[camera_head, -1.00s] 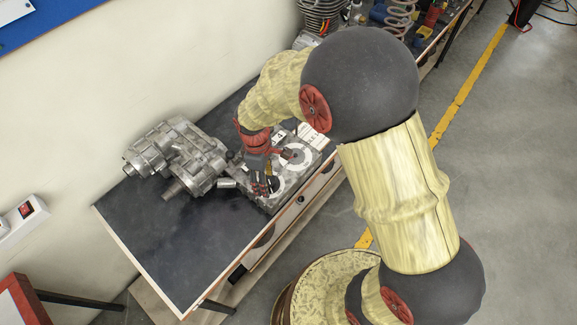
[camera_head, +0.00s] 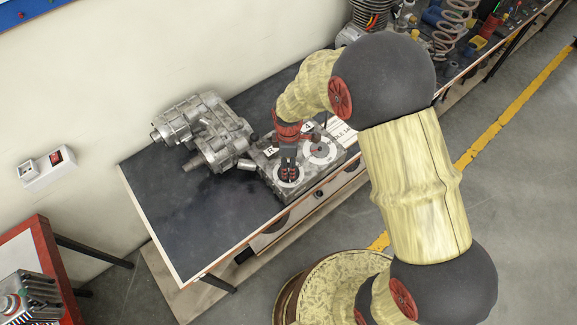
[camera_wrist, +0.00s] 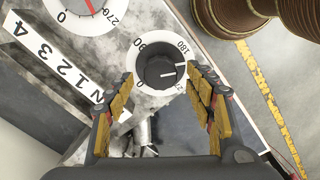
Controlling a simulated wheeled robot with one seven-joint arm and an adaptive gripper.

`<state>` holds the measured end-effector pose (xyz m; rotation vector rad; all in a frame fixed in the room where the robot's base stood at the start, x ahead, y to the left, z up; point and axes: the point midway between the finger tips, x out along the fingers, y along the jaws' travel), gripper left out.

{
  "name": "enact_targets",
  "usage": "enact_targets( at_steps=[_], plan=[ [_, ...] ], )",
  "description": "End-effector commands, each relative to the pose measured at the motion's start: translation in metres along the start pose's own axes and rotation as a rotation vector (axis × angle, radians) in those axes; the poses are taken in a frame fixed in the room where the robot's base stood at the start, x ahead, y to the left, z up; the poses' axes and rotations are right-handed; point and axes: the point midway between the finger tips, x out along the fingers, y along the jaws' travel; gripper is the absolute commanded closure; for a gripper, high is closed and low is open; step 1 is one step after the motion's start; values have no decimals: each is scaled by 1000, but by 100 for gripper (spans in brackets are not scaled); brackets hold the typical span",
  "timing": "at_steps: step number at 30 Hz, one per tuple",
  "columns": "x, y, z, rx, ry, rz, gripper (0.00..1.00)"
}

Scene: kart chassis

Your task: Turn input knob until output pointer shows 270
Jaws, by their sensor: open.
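The input knob (camera_wrist: 158,72) is black with a white line pointing right, between the 180 and 270 marks on its white dial ring (camera_wrist: 143,48). My gripper (camera_wrist: 160,80) is open, its yellow-padded fingers on either side of the knob; I cannot tell whether they touch it. The output dial (camera_wrist: 70,22) is cut off at the top left of the wrist view. Its red pointer (camera_wrist: 90,6) lies between the 0 and 270 labels. In the head view this dial (camera_head: 322,152) is partly visible.
A metal gearbox casting (camera_head: 208,133) stands left of the dial block on the dark workbench (camera_head: 200,225). A label strip with numbers (camera_wrist: 55,60) lies beside the dials. The bench's front left is clear. A coil spring (camera_head: 455,28) stands farther back.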

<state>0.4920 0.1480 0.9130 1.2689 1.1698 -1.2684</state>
Motion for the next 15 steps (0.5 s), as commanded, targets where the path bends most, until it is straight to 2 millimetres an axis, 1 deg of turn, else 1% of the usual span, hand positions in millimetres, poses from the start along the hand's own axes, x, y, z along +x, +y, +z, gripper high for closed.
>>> enact_targets(
  at_steps=[1,6,14,15],
  plan=[
    [7,-1,0,0,-1,-3,46],
    [16,0,0,1,0,0,46],
    [17,0,0,1,0,0,46],
    [17,0,0,1,0,0,48]
  ],
)
